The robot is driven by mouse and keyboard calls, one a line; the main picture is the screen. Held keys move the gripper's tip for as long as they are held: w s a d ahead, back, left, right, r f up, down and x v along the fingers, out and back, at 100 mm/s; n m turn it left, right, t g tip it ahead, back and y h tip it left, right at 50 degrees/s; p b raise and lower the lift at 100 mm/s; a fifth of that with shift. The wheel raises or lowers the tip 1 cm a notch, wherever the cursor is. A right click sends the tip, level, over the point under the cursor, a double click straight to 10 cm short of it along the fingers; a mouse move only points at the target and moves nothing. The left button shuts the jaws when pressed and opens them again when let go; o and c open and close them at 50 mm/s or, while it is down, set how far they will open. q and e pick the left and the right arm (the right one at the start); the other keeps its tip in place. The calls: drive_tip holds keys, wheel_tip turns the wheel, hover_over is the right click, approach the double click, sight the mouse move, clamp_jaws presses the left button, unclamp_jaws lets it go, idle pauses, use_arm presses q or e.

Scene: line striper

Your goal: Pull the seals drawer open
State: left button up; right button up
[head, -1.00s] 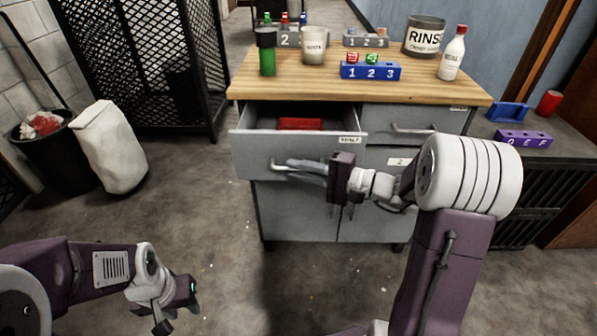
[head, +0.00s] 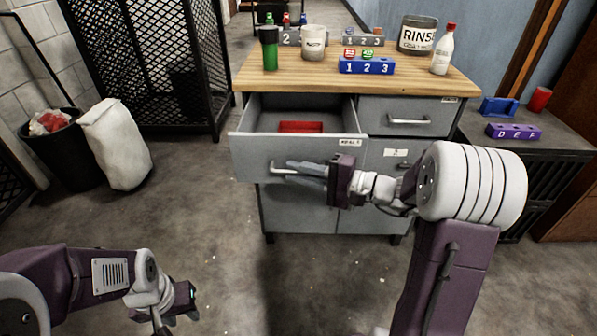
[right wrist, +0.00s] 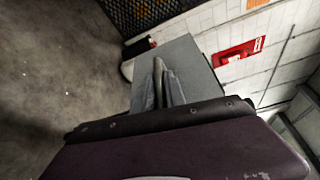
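The seals drawer (head: 245,158) is the top left drawer of the grey cabinet, with a label reading SEALS at its front's right end. It stands well out from the cabinet, and a red block (head: 300,127) lies inside. My right gripper (head: 298,169) is at the drawer's bar handle (head: 276,171). In the right wrist view the handle (right wrist: 158,72) runs between the two fingers (right wrist: 160,92), which appear closed on it. My left gripper (head: 162,316) hangs low at the lower left, away from the cabinet; its fingers are partly out of clear view.
A bin (head: 50,145) and white sack (head: 115,145) stand at left. The floor before the cabinet is clear.

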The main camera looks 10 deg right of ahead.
drive_tip(key=shift+o, duration=0.8)
drive_tip(key=shift+s+d, duration=0.1)
drive_tip(key=shift+d, duration=0.15)
drive_tip(key=p+v, duration=0.2)
drive_tip(key=v, duration=0.6)
drive_tip(key=shift+s+d+p, duration=0.2)
drive_tip(key=shift+s+p, duration=0.05)
drive_tip(key=shift+p, duration=0.15)
